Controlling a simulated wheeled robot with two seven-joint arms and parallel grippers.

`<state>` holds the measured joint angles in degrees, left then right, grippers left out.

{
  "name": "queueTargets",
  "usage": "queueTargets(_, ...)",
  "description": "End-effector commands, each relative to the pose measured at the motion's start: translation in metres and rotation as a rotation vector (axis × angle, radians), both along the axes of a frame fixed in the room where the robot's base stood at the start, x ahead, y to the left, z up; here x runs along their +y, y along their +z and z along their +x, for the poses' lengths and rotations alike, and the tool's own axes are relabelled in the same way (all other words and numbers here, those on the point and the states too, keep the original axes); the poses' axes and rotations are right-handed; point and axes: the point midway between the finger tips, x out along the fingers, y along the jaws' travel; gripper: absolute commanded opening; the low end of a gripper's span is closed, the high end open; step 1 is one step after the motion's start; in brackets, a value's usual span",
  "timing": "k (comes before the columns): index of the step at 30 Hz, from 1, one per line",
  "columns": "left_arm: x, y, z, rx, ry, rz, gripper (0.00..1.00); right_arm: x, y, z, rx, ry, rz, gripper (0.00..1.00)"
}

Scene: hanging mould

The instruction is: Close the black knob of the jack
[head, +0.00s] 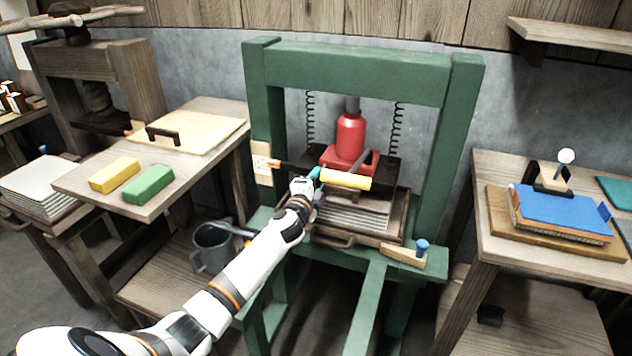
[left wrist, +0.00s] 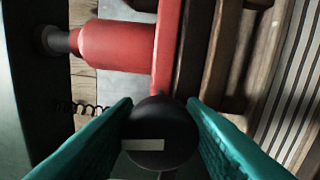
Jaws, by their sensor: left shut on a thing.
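My left gripper (head: 316,183) reaches to the front of the jack. In the left wrist view its teal fingers (left wrist: 160,104) lie on both sides of the knob, shut on it. In the head view I cannot make out the knob. My right gripper is not in view.
A yellow cylinder (head: 345,180) lies right beside my left gripper. A wooden block with a blue knob (head: 421,246) sits on the press's front right. Side tables hold yellow (head: 114,175) and green (head: 148,185) blocks and a blue-topped stack (head: 562,212).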

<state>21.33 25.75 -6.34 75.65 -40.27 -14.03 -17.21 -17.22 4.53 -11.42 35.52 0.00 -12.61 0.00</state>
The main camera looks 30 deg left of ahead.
Motion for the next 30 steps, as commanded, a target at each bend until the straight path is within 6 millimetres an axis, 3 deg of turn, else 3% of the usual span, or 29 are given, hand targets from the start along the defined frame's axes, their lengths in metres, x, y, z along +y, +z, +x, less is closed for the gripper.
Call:
queueTargets(9, -0.0005, -0.0015, -0.0001, 0.028, 0.000, 0.109, 0.15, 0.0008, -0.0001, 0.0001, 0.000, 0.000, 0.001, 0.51)
queueTargets(25, -0.0007, -0.0018, -0.0001, 0.034, -0.001, 0.132, 0.15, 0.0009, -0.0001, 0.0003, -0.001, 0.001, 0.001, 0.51)
queueTargets(26, -0.0007, -0.0018, -0.0001, 0.034, -0.001, 0.132, 0.41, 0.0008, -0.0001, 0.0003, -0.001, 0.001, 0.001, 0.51)
queueTargets(29, -0.0007, -0.0017, -0.0001, 0.033, -0.001, 0.131, 0.57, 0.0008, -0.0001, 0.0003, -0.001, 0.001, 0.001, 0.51)
queueTargets(30, -0.0007, -0.0016, -0.0002, 0.033, -0.001, 0.131, 0.58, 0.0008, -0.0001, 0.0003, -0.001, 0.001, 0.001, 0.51)
